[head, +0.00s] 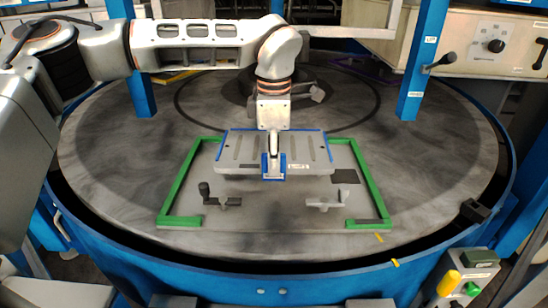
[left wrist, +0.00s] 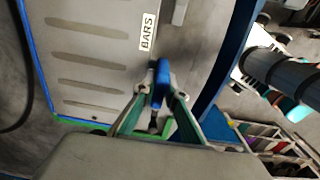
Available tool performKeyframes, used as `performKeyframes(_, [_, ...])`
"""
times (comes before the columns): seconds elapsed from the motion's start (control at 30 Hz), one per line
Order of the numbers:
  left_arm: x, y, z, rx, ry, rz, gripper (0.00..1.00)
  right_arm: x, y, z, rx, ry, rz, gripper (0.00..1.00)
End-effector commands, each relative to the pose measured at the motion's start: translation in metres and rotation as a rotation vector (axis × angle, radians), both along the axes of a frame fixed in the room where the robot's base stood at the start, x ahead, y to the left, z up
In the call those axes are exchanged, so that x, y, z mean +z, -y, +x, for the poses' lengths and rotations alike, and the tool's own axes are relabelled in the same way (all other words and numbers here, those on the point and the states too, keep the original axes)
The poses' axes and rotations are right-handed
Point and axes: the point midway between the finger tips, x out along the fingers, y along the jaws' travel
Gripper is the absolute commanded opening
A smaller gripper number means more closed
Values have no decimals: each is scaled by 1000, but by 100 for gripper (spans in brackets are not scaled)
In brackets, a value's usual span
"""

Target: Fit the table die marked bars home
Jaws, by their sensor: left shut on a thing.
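The die marked bars (head: 241,157) is a grey plate with blue edging and long slots. It lies level, or nearly so, over the grey bed inside the green frame (head: 369,181); I cannot tell whether it rests on the bed. In the left wrist view the die (left wrist: 92,65) shows its slots and a BARS label (left wrist: 147,31). My left gripper (head: 273,166) is shut on the die's blue handle (left wrist: 161,78) at its front edge. The left fingers (left wrist: 158,97) stand on both sides of that handle. My right gripper is not in view.
Two clamp levers, left (head: 222,201) and right (head: 327,202), stand on the bed in front of the die. The round grey table (head: 440,160) has free room around the frame. Blue posts (head: 421,60) rise behind. A button box (head: 466,280) is at the front right.

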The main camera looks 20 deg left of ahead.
Motion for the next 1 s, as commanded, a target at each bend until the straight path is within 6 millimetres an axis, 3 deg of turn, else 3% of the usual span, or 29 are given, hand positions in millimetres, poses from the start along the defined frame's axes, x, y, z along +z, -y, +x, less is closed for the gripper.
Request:
performKeyframes(0.5, [-40,0,1,0,5,-2,0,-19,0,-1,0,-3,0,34])
performKeyframes(1.0, [-47,0,1,0,6,-2,0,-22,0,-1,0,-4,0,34])
